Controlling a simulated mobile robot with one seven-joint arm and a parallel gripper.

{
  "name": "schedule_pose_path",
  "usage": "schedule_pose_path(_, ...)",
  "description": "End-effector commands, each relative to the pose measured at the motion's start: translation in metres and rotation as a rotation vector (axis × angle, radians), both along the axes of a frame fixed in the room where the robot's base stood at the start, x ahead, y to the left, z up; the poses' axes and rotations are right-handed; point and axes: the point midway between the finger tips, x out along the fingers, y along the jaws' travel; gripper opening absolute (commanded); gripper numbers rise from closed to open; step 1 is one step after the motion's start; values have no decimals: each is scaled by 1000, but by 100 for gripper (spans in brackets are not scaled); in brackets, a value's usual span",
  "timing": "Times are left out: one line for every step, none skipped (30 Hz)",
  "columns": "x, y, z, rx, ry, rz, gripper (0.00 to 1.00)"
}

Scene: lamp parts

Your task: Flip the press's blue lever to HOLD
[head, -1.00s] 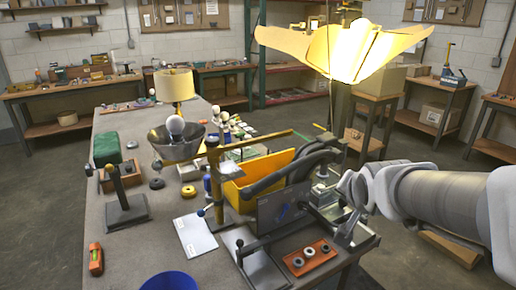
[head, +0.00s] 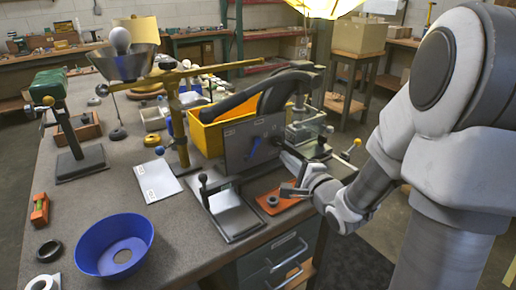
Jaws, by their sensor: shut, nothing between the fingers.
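The press's dark grey upright panel (head: 238,150) stands near the table's right edge. Its small blue lever (head: 254,147) is on the panel's face and slants, upper end to the right and lower end to the left. Small pale marks show on the panel, too small to read, so I cannot tell which setting the lever is at. My gripper (head: 284,191) is shut and empty, above the orange tray, to the lower right of the lever and apart from it. My wrist hides part of what is behind it.
An orange tray (head: 264,204) with a dark ring is below my gripper. A grey plate with a black-knobbed post (head: 203,180) stands in front of the panel. A yellow bin (head: 207,138) is behind it. A blue bowl (head: 90,250) is at the front left.

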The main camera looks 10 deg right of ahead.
Motion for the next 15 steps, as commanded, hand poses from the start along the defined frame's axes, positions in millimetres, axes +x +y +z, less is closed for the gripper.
schedule_pose_path(-1, 0, -6, 35, -8, 5, 0)
schedule_pose_path(-1, 1, -7, 52, -13, 8, 0)
schedule_pose_path(-2, 1, -7, 69, -18, 11, 0)
schedule_pose_path(-2, 2, -7, 77, -19, 14, 0)
schedule_pose_path(-2, 2, -7, 84, -21, 15, 0)
schedule_pose_path(-2, 3, -6, 90, -23, 17, 0)
schedule_pose_path(-2, 3, -6, 92, -24, 18, 0)
schedule_pose_path(-2, 3, -6, 92, -25, 17, 0)
schedule_pose_path(-2, 3, -6, 91, -25, 17, 0)
schedule_pose_path(-2, 3, -5, 91, -24, 18, 0)
schedule_pose_path(-2, 3, -5, 91, -24, 17, 0)
schedule_pose_path(-2, 3, -5, 90, -24, 17, 0)
schedule_pose_path(-2, 3, -5, 90, -24, 17, 0)
schedule_pose_path(-2, 3, -5, 90, -24, 17, 0)
schedule_pose_path(-1, 3, -6, 89, -24, 17, 0)
